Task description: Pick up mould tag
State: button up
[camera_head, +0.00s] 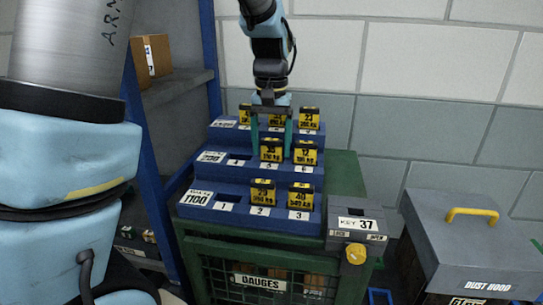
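Several yellow-and-black mould tags stand upright in a blue three-step rack (195,211). The front step holds two tags (263,192) (301,196) above slots 2 and 3. The middle step holds two tags, one nearer the centre (271,150) and one at the right (305,152). Three tags stand on the top step, at left (245,115), middle (278,117) and right (309,118). My gripper (271,152) points down with its teal fingers apart. In the picture, its fingertips are on either side of the central middle-step tag, with visible gaps. Depth is hard to tell.
The rack stands on a green cabinet (345,175) with a mesh front. A grey key box (357,226) with a yellow knob is at its front right. A grey dust hood (465,250) with a yellow handle stands right. Blue-framed shelving (180,85) is left.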

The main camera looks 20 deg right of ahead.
jog(key=c, duration=1.1)
jog(key=shift+o, duration=0.2)
jog(key=shift+r, duration=0.1)
notch_tip(320, 180, up, 10)
jog(key=shift+f+b, duration=0.15)
jog(key=shift+b, duration=0.8)
notch_tip(320, 180, up, 2)
jog(key=shift+r+p, duration=0.1)
jog(key=shift+p, duration=0.85)
